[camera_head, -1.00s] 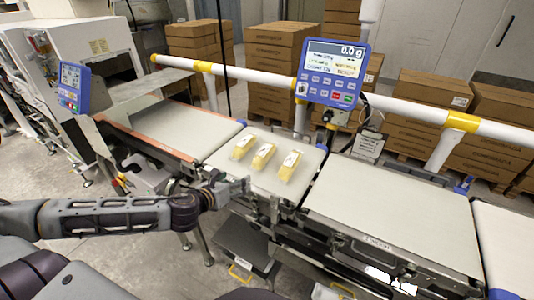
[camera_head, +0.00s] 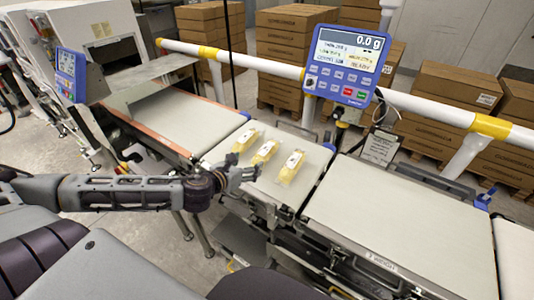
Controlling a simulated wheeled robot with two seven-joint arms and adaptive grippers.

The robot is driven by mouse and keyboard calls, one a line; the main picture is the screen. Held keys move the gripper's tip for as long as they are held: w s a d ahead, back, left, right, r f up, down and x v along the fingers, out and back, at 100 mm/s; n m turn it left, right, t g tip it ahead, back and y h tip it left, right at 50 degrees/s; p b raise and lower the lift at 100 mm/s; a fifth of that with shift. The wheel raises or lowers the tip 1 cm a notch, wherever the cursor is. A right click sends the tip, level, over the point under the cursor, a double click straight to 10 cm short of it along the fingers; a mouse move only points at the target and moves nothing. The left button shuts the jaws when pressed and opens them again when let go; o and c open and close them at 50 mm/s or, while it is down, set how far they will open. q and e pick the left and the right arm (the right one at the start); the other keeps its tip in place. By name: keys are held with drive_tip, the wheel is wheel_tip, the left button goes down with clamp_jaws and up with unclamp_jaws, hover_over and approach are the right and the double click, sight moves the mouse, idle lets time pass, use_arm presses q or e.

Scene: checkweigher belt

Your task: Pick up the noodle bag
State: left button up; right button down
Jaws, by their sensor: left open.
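Three yellow noodle bags with white labels lie side by side on the middle belt section (camera_head: 300,205): a left bag (camera_head: 245,141), a middle bag (camera_head: 264,153) and a right bag (camera_head: 290,168). My left gripper (camera_head: 252,174) reaches in from the left, low over the near-left part of that section. It is open and appears empty, just short of the middle bag in the picture. Whether its fingers touch the surface I cannot tell. My right gripper is not in view.
A blue weighing display (camera_head: 347,63) reading 0.0 g stands behind the belt by a white and yellow rail (camera_head: 260,66). Empty belt sections lie left (camera_head: 190,122) and right (camera_head: 400,220). Cardboard boxes (camera_head: 460,110) are stacked behind.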

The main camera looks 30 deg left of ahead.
use_arm(q)
drive_tip(key=shift+w, duration=0.1)
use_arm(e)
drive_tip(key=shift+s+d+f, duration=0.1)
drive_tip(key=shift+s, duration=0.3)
use_arm(q)
drive_tip(key=shift+w+a+f, duration=0.1)
drive_tip(key=shift+w+f, duration=0.05)
drive_tip(key=shift+w, duration=0.1)
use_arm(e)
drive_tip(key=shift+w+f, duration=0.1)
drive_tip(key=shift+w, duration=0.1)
